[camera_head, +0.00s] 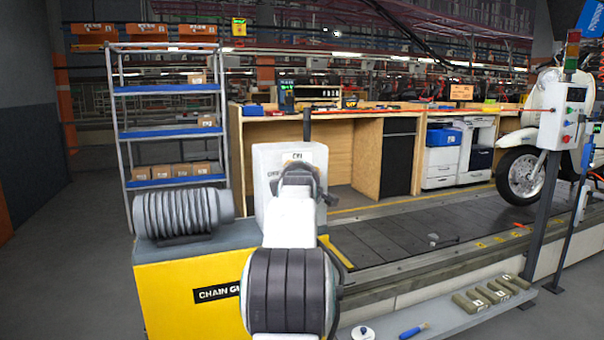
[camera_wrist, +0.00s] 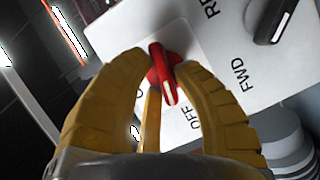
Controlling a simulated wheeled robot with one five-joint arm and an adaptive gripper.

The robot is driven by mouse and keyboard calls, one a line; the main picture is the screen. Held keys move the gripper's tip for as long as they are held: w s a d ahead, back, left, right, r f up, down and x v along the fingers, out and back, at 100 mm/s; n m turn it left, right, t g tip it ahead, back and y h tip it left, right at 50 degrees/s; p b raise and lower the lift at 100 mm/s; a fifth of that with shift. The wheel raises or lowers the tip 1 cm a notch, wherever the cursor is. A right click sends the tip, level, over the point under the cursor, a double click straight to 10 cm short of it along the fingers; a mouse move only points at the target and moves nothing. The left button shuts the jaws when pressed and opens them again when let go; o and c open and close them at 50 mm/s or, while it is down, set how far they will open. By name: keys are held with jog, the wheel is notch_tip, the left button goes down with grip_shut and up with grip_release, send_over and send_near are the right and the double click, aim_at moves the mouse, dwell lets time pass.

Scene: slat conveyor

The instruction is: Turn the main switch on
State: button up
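The main switch (camera_wrist: 162,75) is a red handle on a white panel (camera_wrist: 215,50) in the wrist view. It stands roughly upright in the picture, leaning slightly. "OFF" is printed just below and right of it; a second label by it is mostly hidden by a finger. In the head view the white box (camera_head: 264,165) on the yellow machine stands behind my arm, which hides the switch and my gripper.
A black knob (camera_wrist: 275,20) sits right of the switch, near "FWD" printing. In the head view a ribbed grey motor (camera_head: 183,211) lies left on the yellow base (camera_head: 170,285). The slat conveyor (camera_head: 400,240) runs right, past a post-mounted control box (camera_head: 562,115).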

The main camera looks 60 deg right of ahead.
jog(key=o, duration=0.4)
jog(key=shift+s+a, duration=0.1)
jog(key=shift+a, duration=0.05)
jog(key=v, duration=1.1)
jog(key=shift+a, duration=0.35)
